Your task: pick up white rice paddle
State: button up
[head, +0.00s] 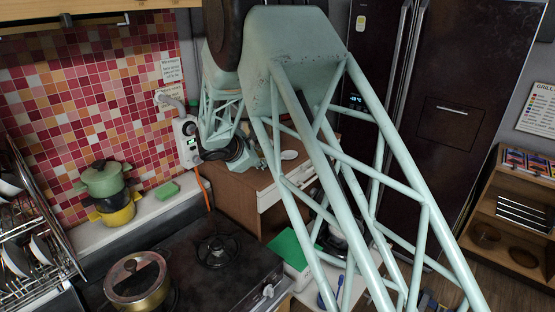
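A small white rounded thing (289,155) lies on the wooden cabinet top, right of the middle of the far counter. It may be the white rice paddle's head, but it is too small to be sure, and no handle can be made out. The end of my mint-green arm, with my gripper (250,162), is low over the left part of that cabinet top, left of the white thing and apart from it in the picture. The fingers are too small and partly hidden to tell whether they are open or shut.
My truss arm hides much of the middle. A stove (200,262) with a lidded pot (138,282) is in front. Green and yellow pots (107,180) and a green sponge (167,190) stand on the white ledge. A dish rack (40,240) is left, a dark fridge (450,80) behind.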

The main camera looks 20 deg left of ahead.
jog(key=shift+w+d+f, duration=0.1)
jog(key=shift+w+f, duration=0.15)
jog(key=shift+w, duration=0.1)
jog(key=shift+c, duration=0.3)
grip_shut()
